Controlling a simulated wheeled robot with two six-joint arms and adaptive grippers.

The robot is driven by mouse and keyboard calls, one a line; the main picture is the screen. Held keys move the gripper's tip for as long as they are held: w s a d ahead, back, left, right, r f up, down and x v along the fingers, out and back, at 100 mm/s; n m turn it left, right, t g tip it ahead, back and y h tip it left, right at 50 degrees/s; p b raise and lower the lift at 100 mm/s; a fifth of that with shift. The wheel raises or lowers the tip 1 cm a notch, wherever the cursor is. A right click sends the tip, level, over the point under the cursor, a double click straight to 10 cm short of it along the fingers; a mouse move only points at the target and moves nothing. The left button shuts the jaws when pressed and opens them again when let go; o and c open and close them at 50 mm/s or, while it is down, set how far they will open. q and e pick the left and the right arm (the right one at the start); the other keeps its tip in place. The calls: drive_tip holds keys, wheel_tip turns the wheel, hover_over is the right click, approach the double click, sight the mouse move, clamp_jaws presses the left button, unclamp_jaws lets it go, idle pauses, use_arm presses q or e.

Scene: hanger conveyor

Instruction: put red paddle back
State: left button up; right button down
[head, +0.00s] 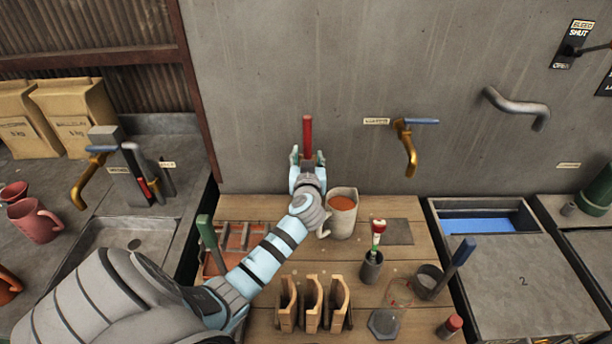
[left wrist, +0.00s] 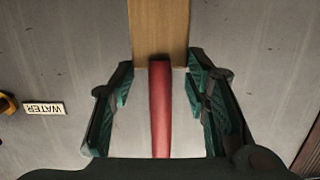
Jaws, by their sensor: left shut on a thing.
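The red paddle has a red handle (head: 307,131) that points up against the grey wall in the head view. In the left wrist view the handle (left wrist: 160,105) runs between the fingers, and a flat wooden part (left wrist: 163,28) continues beyond it. My left gripper (head: 307,162) is shut on the paddle, with its green fingertips (left wrist: 161,72) on either side near where handle and wood meet. In the head view the gripper and arm hide the paddle's lower part. My right gripper is in neither view.
A mug (head: 342,215) with orange-brown contents stands close right of my left gripper. A wooden slotted rack (head: 312,303), a cup with a red-topped tool (head: 372,266) and a blue-handled tool (head: 458,258) are nearer. A yellow tap (head: 407,150) juts from the wall at right.

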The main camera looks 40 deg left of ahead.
use_arm(q)
wheel_tip(320, 180, down, 9)
drive_tip(key=b, duration=0.2)
drive_tip(key=shift+s, duration=0.1)
drive_tip(key=shift+f+b, duration=0.1)
drive_tip(key=shift+b, duration=0.2)
drive_tip(key=o, duration=1.3)
drive_tip(key=shift+r, duration=0.2)
drive_tip(key=v, duration=1.2)
drive_tip(key=shift+f, duration=0.1)
